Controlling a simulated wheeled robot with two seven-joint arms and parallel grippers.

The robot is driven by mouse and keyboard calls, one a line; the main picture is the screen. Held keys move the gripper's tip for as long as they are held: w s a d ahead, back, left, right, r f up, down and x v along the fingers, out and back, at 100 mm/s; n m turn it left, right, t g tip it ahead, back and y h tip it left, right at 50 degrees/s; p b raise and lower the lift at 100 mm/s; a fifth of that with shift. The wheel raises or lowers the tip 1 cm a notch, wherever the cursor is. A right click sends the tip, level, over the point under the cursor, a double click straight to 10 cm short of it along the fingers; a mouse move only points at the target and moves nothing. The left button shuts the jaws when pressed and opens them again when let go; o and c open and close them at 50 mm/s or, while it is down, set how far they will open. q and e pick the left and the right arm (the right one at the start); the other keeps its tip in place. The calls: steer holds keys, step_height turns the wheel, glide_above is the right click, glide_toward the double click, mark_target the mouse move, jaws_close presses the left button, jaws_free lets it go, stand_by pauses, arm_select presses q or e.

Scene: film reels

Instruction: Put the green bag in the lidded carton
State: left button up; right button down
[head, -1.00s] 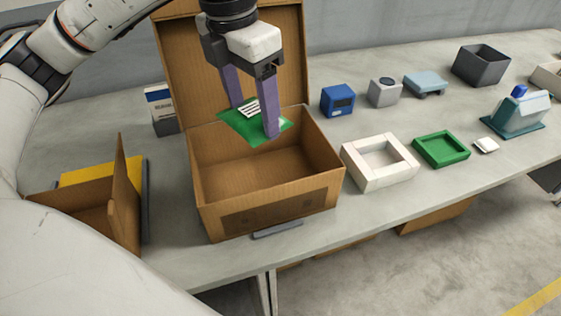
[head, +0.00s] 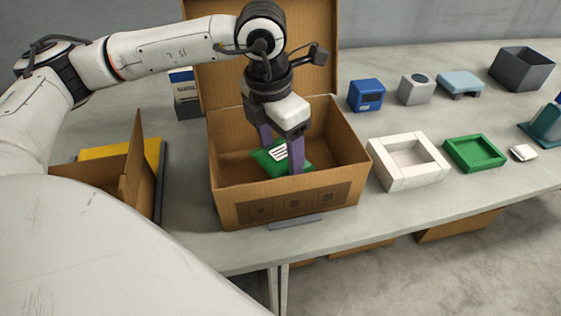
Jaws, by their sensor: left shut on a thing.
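The lidded carton (head: 290,208) is a brown cardboard box on the table, its lid (head: 215,85) standing open at the back. My left gripper (head: 282,160) reaches down into the carton from above, its purple fingers shut on the green bag (head: 262,162). The bag has a white label with dark lines and lies between the fingers, inside the carton's walls. Whether it touches the carton floor I cannot tell. My right gripper is not in view.
A smaller open carton (head: 133,185) and a yellow item (head: 105,152) stand at the left. To the right are a white tray (head: 408,180), a green tray (head: 474,165), a blue box (head: 367,95), a grey device (head: 416,88) and a dark bin (head: 522,68).

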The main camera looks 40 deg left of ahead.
mark_target(279, 155)
arm_select(q)
step_height(279, 155, down, 3)
steer(key=shift+f, duration=0.1)
steer(key=shift+f, duration=0.2)
steer(key=o, duration=1.2)
steer(key=shift+r, duration=0.1)
steer(key=shift+c, duration=0.2)
